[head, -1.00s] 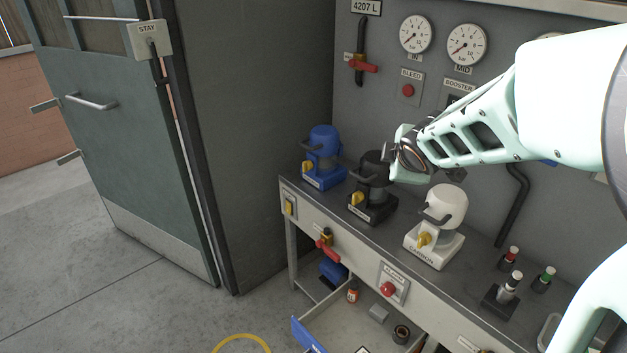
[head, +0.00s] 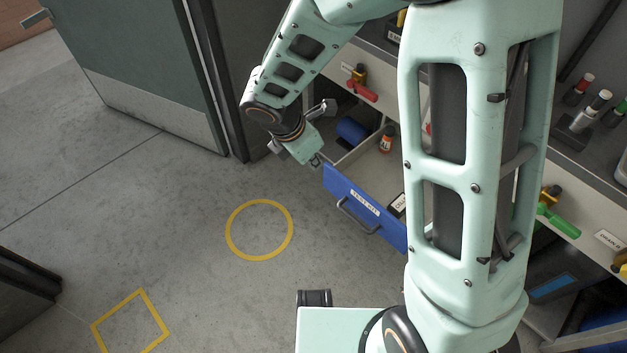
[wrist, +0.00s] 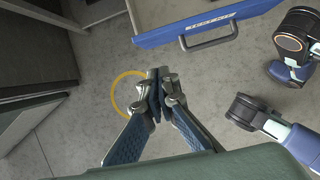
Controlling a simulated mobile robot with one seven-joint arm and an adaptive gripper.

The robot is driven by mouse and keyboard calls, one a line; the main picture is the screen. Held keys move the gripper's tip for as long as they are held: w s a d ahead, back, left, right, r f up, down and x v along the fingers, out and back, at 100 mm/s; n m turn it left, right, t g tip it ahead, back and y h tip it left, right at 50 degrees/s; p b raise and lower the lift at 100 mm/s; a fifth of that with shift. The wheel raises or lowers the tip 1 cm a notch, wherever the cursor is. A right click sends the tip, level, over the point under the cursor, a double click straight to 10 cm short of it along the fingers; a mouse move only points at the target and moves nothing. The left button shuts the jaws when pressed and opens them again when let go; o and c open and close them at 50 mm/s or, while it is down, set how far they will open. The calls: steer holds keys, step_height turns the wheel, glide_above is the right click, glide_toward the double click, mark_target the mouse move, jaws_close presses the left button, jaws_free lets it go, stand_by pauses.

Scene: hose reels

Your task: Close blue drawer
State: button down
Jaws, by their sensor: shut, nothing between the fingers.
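The blue drawer (head: 365,208) stands pulled out from under the bench, with a dark bar handle and a white label on its front. In the wrist view its blue front (wrist: 200,26) and handle (wrist: 208,40) show at the top. My gripper (head: 318,160) is near the left end of the drawer front in the head view, apart from the handle. In the wrist view my gripper (wrist: 157,88) has its fingers together and empty, below and left of the handle. My arm hides the right part of the drawer in the head view.
A small orange bottle (head: 387,138) and other items lie in the drawer. The bench bears valves, including a red lever (head: 362,90) and a green lever (head: 557,220). A yellow circle (head: 230,235) and a yellow square (head: 97,330) mark clear floor. A green door (head: 130,60) stands at left.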

mark_target(337, 175)
steer(key=shift+n, duration=0.3)
steer(key=shift+w+d+r+b+x, duration=0.2)
steer(key=shift+b+x, duration=0.75)
steer(key=shift+x, duration=1.1)
steer(key=shift+w+d+b+x, duration=0.1)
steer(key=shift+d+b+x, duration=0.2)
steer(key=shift+b+x, duration=1.25)
steer(key=shift+w+d+r+b+x, duration=0.1)
steer(key=shift+d+b+x, duration=0.2)
steer(key=shift+x, duration=2.3)
steer(key=shift+w+d+r+p, duration=0.1)
steer(key=shift+w+d+p, duration=0.2)
steer(key=shift+w+d, duration=0.1)
steer(key=w+d+p, duration=1)
steer(key=w+d, duration=0.5)
steer(key=shift+w+p, duration=0.25)
steer(key=shift+p, duration=0.1)
